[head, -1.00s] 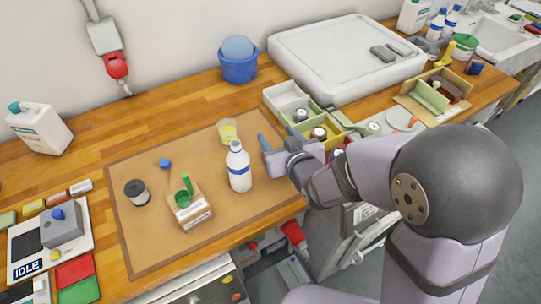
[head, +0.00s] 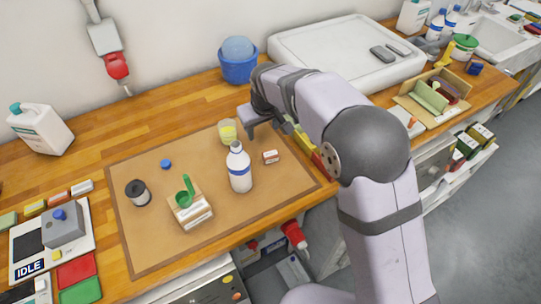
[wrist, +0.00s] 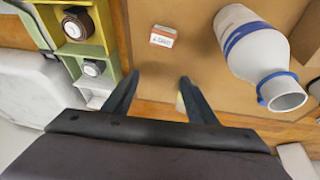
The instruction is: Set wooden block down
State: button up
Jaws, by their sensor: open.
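A small orange-brown block with a white label (head: 270,156), which I take to be the wooden block, lies on the tan mat (head: 130,240), right of the white bottle (head: 240,172). In the wrist view the block (wrist: 163,36) lies beyond my fingertips, apart from them, with its label visible. My gripper (head: 264,134) is above the mat's back right part, behind the block in the head view. In the wrist view my gripper (wrist: 158,76) has its two dark fingers spread, with nothing between them. The bottle (wrist: 250,45) is to their right.
A cup with yellow contents (head: 227,131) stands close left of my gripper. Bins with dark-lidded jars (wrist: 80,45) are left in the wrist view. A spool (head: 138,193) and a small box with a green item (head: 190,210) are on the mat. Its front right is clear.

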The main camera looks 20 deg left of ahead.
notch_tip(320, 180, up, 3)
jog(key=s+d+g+h, duration=0.2)
jog(key=h, duration=0.1)
send_over(270, 154)
jog(key=s, duration=0.1)
jog(key=shift+y, duration=0.3)
jog(key=f, duration=0.5)
jog(key=shift+s+a, duration=0.15)
jog(key=shift+a, duration=0.1)
jog(key=shift+w+d+f+p, duration=0.1)
jog(key=shift+w+f+p, duration=0.1)
jog(key=shift+f+p, duration=0.75)
jog(key=shift+w+d+f+p, duration=0.15)
jog(key=shift+f+p, duration=0.3)
jog(key=shift+f, duration=1.05)
jog(key=shift+w+f+p, duration=0.2)
jog(key=shift+f+p, duration=0.5)
jog(key=shift+f, duration=0.5)
jog(key=c, duration=0.9)
jog(key=shift+c, duration=0.4)
notch_tip(270, 154, up, 10)
jog(key=b, duration=0.3)
jog(key=shift+b, duration=0.35)
